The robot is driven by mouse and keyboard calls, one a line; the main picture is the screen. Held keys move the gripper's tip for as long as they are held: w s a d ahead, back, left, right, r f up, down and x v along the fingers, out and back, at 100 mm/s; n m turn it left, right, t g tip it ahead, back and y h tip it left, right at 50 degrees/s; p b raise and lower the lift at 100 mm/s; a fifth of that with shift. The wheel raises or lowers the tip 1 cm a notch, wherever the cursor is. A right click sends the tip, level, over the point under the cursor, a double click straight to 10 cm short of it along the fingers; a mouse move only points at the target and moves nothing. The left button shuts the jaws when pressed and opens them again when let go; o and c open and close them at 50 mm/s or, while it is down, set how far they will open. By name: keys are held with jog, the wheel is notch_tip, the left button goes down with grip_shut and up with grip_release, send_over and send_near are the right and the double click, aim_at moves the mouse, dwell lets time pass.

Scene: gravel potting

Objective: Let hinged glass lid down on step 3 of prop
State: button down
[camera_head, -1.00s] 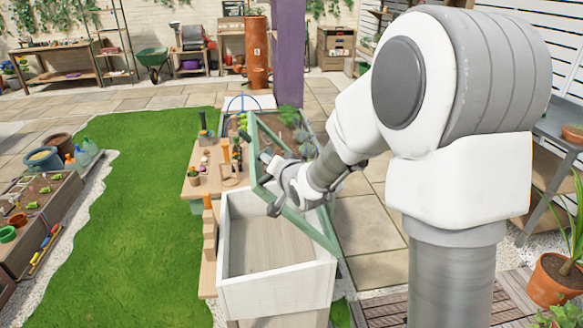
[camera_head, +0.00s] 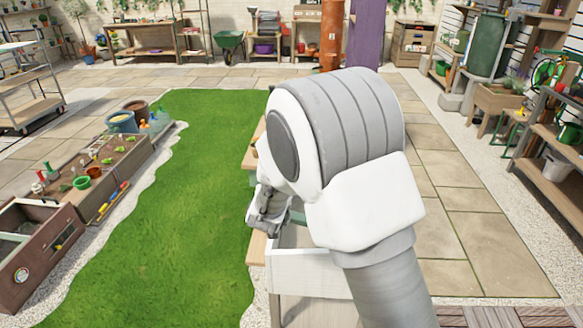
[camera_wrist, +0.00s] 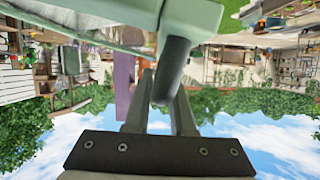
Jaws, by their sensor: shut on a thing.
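The wrist view shows the pale green frame of the lid (camera_wrist: 195,14) close above the fingers, with a dark rounded handle (camera_wrist: 174,62) hanging from it. My gripper (camera_wrist: 162,88) is shut on this handle, its fingers on either side. A strip of the lid's glass may show at the upper left, but it is hard to make out. In the head view the white planter box (camera_head: 305,272) shows only in part. I cannot make out the stepped prop or which step is level with the lid.
Wooden table edges (camera_head: 257,250) show left of the box. Green lawn (camera_head: 190,210) lies open further left, with low wooden planters (camera_head: 100,172) beyond it. Paving (camera_head: 480,225) is clear on the right. A purple post (camera_head: 367,35) stands behind my arm.

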jog(key=shift+w+a+f+b, duration=0.1)
jog(key=shift+a+f+b, duration=0.2)
jog(key=shift+f, duration=0.5)
jog(key=shift+s+a+f+b, duration=0.15)
jog(key=shift+a+f, duration=0.2)
jog(key=shift+f, duration=0.5)
jog(key=shift+w+a+f+b, duration=0.15)
jog(key=shift+a+f+b, duration=0.15)
jog(key=shift+f, duration=0.5)
jog(key=c, duration=0.8)
grip_release()
jog(key=shift+o, duration=0.2)
jog(key=p+v, duration=0.1)
jog(key=v, duration=1.6)
jog(key=shift+s+p, duration=0.25)
jog(key=shift+p, duration=0.15)
